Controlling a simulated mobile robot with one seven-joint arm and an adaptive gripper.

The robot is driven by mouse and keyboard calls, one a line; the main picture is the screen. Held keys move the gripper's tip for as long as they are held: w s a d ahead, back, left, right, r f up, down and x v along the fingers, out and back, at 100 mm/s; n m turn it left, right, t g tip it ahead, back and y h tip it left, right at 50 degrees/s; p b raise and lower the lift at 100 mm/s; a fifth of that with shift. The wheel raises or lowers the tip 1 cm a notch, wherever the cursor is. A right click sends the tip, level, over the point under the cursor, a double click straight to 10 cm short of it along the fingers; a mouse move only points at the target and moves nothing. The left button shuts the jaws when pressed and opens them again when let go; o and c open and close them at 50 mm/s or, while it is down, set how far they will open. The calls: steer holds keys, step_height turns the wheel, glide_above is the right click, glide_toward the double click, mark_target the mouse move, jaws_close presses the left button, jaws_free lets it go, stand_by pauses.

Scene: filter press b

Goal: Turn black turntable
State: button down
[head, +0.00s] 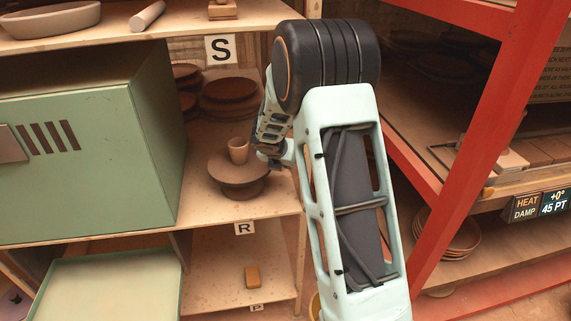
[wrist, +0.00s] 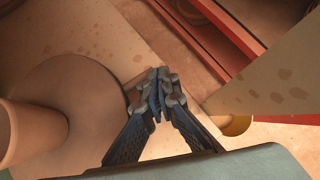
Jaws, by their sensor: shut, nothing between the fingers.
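The turntable (head: 233,188) is a round dark brown disc on a short foot, on the middle shelf in the head view. A small clay cup (head: 238,150) stands upright on it. In the wrist view the turntable (wrist: 90,115) fills the left side, with the cup (wrist: 30,130) at the left edge. My gripper (head: 266,156) is at the right side of the turntable, beside its rim. In the wrist view my gripper (wrist: 157,90) is shut with its fingertips together and nothing between them. It overlaps the disc's right edge there; I cannot tell whether it touches.
A green box (head: 90,150) stands left of the turntable. Stacked brown dishes (head: 230,95) sit behind it. A red frame post (head: 490,140) rises to the right of my arm. A small orange-brown block (head: 253,275) lies on the shelf below. A yellow container (wrist: 236,125) shows lower down.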

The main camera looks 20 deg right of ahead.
steer(key=shift+w+d+p, duration=0.2)
steer(key=shift+w+p, duration=0.1)
steer(key=shift+w, duration=0.2)
steer(key=shift+w+d+p, duration=0.15)
steer(key=shift+w+p, duration=0.15)
steer(key=shift+w, duration=0.15)
